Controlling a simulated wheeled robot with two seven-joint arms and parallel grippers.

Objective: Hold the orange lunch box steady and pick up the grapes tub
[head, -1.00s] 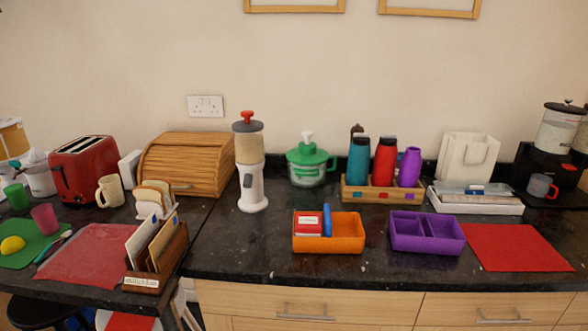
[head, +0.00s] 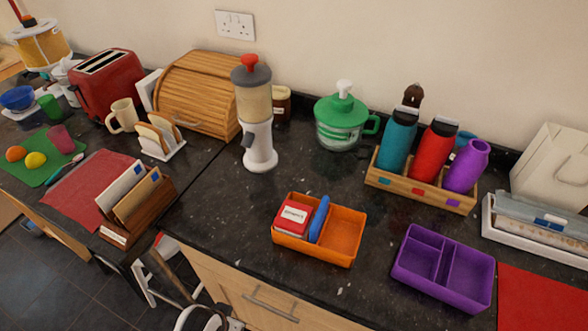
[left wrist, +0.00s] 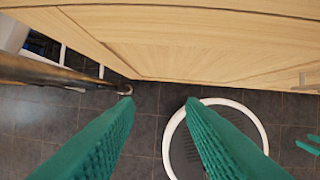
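The orange lunch box (head: 343,235) sits on the dark counter near its front edge, in the middle of the head view. A small red tub with a white label (head: 293,216) stands in its left part; the label is too small to read surely. A blue item stands upright beside the tub, and the right part of the box is empty. My left gripper (left wrist: 160,105) shows in the left wrist view with its two green fingers apart and nothing between them, below the counter over the floor. Green slivers at that view's right edge may be my right gripper (left wrist: 311,143).
A purple divided box (head: 443,268) stands to the right of the orange one, with a red mat (head: 545,300) beyond it. A wooden bottle caddy (head: 420,191), a green-lidded chopper (head: 342,120) and a white dispenser (head: 260,145) stand behind. A letter rack (head: 140,210) is at left.

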